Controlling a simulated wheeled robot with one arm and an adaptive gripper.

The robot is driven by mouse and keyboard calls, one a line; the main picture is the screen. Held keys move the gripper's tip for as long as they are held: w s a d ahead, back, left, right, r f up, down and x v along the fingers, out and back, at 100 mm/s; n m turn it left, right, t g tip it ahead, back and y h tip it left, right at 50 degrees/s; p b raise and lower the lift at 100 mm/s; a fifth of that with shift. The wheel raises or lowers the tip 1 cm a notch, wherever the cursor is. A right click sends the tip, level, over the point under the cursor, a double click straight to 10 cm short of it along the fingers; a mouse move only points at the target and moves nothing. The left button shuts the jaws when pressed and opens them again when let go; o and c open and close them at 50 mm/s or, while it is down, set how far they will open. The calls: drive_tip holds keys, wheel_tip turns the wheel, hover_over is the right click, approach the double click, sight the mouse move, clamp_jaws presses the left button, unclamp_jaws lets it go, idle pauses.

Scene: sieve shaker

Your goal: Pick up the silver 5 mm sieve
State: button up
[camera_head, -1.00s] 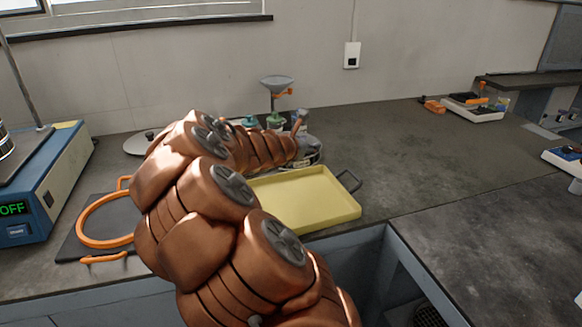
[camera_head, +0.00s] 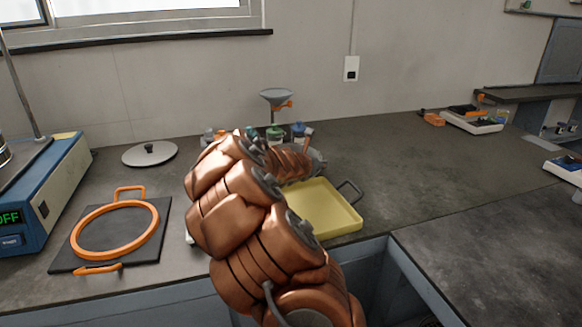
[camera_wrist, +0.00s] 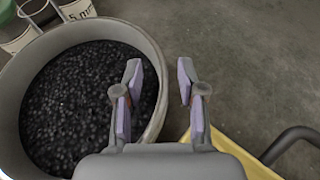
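A round silver-grey vessel (camera_wrist: 150,50), which looks like the sieve, fills the left of the wrist view and holds black granules (camera_wrist: 75,110). No size mark shows on its own visible wall. In the head view only a small part of it (camera_head: 319,164) shows behind my arm. My gripper (camera_wrist: 160,75) is open and empty. In the wrist view its left finger lies over the granules and its right finger outside the wall, with the rim between them. I cannot tell how far the fingertips are above the rim. The head view hides my gripper behind my arm.
A yellow tray (camera_head: 335,222) with dark handles lies right of my arm. A small cup marked "5 mm" (camera_wrist: 75,12) stands behind the vessel. A black board with an orange ring (camera_head: 75,235), a grey lid (camera_head: 133,157) and a blue machine (camera_head: 60,185) are left.

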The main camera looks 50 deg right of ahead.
drive_tip(key=shift+w+d+f, duration=0.1)
drive_tip(key=shift+d+f, duration=0.15)
drive_tip(key=shift+d, duration=0.3)
clamp_jaws()
